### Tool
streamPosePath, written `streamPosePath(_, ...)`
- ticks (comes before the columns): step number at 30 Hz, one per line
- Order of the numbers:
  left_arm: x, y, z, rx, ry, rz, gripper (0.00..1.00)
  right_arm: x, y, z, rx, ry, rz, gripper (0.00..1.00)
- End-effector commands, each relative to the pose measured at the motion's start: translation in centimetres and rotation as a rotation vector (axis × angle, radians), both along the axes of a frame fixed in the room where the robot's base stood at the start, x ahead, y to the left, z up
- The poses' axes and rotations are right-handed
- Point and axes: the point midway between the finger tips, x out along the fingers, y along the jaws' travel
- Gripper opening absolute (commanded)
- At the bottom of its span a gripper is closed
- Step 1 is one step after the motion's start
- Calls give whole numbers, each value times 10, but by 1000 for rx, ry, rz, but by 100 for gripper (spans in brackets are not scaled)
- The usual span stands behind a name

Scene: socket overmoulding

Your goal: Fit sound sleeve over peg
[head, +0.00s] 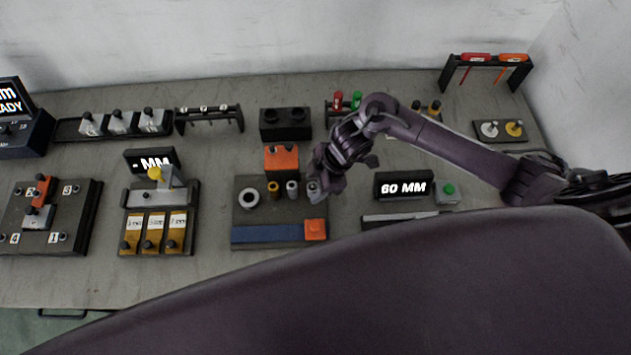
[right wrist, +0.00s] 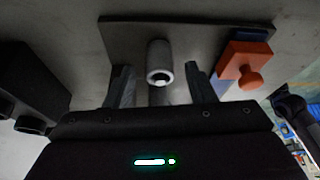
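A dark station board (head: 240,228) carries a pale ring-like part (head: 249,198), a brass cylinder (head: 273,187), a grey cylinder (head: 292,188) and another grey cylinder (head: 313,190) in a row. Which of these are sleeves or a peg I cannot tell. My right gripper (head: 320,186) is low over the right end of the row. In the right wrist view my fingers (right wrist: 163,87) are apart, with gaps at both sides of a grey cylinder (right wrist: 157,55) with a bright open end. Another grey shape shows dimly between the fingers. My left gripper is out of view.
An orange block (head: 282,158) stands behind the row; a blue strip (head: 265,234) and orange knob block (head: 316,230) lie in front. A black two-hole block (head: 285,124) is farther back. A "60 MM" display (head: 402,186) with a green button (head: 448,189) stands right.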

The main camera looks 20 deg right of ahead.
Motion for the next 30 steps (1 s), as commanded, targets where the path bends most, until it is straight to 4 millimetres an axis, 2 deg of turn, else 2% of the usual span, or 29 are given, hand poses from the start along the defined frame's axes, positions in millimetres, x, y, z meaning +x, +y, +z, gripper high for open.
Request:
streamPosePath(9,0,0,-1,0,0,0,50,0,-2,4,0,-2,1,50)
streamPosePath(21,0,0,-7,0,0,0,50,-3,-25,60,0,-3,2,50)
streamPosePath(25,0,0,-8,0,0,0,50,-4,-29,70,-1,-1,1,50)
streamPosePath(30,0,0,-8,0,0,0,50,-5,-30,72,0,1,0,50)
